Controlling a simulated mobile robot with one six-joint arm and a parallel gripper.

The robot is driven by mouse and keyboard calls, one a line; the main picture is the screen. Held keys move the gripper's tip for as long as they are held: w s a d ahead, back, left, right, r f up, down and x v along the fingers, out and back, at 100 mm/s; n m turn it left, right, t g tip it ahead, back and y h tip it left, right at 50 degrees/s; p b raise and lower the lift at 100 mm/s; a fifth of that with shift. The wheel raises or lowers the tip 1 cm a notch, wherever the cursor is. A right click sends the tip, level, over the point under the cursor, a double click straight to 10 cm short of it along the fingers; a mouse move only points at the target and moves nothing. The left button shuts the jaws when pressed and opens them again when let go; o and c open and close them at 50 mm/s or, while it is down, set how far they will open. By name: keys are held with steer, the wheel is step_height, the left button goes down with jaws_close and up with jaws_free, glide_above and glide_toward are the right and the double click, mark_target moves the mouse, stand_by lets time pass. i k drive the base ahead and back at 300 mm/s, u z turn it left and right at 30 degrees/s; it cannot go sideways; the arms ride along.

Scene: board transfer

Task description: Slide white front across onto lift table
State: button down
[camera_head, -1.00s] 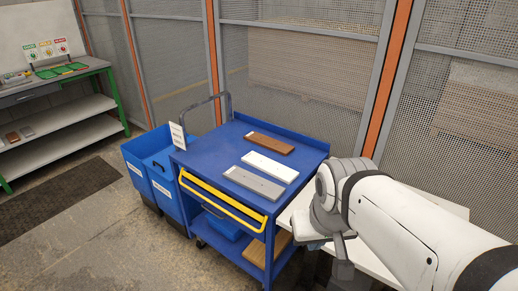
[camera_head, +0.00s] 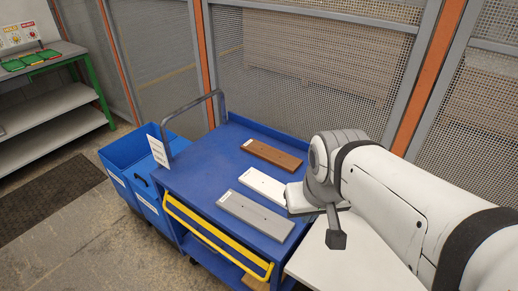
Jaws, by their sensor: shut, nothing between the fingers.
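The white front (camera_head: 262,186) lies flat on the blue cart top, between a brown board (camera_head: 272,154) and a grey board (camera_head: 254,214). Its right end is partly hidden by my arm. My gripper (camera_head: 298,197) is at that right end, low over the cart's right edge; its fingers are mostly hidden, and I cannot tell whether it touches the front. The white lift table (camera_head: 345,262) stands right of the cart, close against it, partly covered by my arm.
The blue cart (camera_head: 197,172) has a yellow handle bar (camera_head: 215,236) in front and a grey push handle at the back left. Blue bins (camera_head: 130,172) stand left of it. A mesh fence (camera_head: 300,70) closes off the back. Free floor lies at the front left.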

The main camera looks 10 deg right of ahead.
mark_target(260, 182)
steer(key=z, duration=1.05)
steer(key=k, duration=1.05)
steer(key=u, duration=0.65)
steer(key=i, duration=1)
steer(key=u, duration=0.05)
